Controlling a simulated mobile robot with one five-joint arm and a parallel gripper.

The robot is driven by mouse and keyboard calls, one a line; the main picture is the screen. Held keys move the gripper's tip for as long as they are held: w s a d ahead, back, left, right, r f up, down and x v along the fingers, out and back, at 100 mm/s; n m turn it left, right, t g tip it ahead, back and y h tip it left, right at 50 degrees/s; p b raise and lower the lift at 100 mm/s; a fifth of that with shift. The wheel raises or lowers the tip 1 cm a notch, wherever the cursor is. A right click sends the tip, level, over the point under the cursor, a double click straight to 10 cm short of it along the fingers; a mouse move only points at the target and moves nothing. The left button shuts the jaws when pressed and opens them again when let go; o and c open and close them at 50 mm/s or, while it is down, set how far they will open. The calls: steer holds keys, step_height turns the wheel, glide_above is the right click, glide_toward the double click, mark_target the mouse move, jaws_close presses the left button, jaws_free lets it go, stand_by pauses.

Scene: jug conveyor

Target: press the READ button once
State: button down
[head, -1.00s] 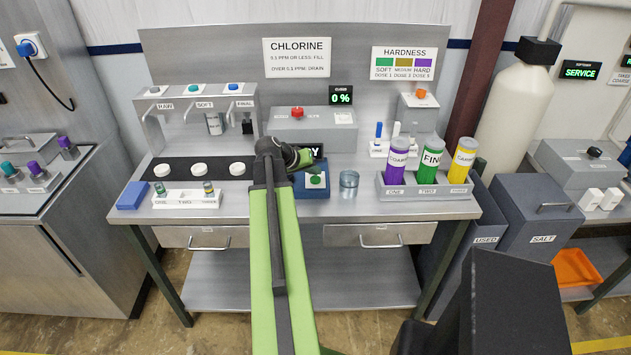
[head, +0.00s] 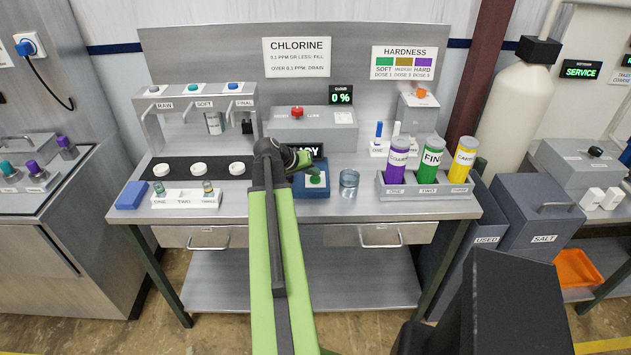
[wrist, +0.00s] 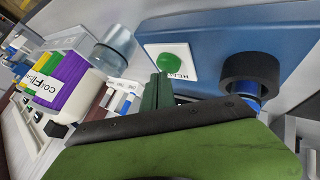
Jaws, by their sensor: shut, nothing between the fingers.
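The READ button is a round green button (wrist: 168,62) on a white labelled plate on a blue meter (wrist: 215,40). In the head view the button (head: 315,180) shows on the blue meter (head: 311,190) at the middle of the bench. My gripper (head: 304,158) is just behind and left of the button in that view. In the wrist view the shut dark green fingers (wrist: 158,90) point toward the button's plate, close to its lower edge and seemingly apart from the button. The gap to the button is hard to judge.
A black ring (wrist: 250,72) stands on the meter beside the button plate. A glass beaker (head: 349,178) stands right of the meter. A rack (head: 430,192) holds purple, green and yellow bottles farther right. A white vial rack (head: 185,200) is at the left.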

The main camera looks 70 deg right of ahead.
mark_target(313, 179)
steer(key=shift+f+b, duration=0.45)
stand_by(0.3)
stand_by(0.3)
steer(key=shift+r+p, duration=0.85)
step_height(313, 179, up, 5)
steer(key=p, duration=0.5)
steer(key=shift+r, duration=0.15)
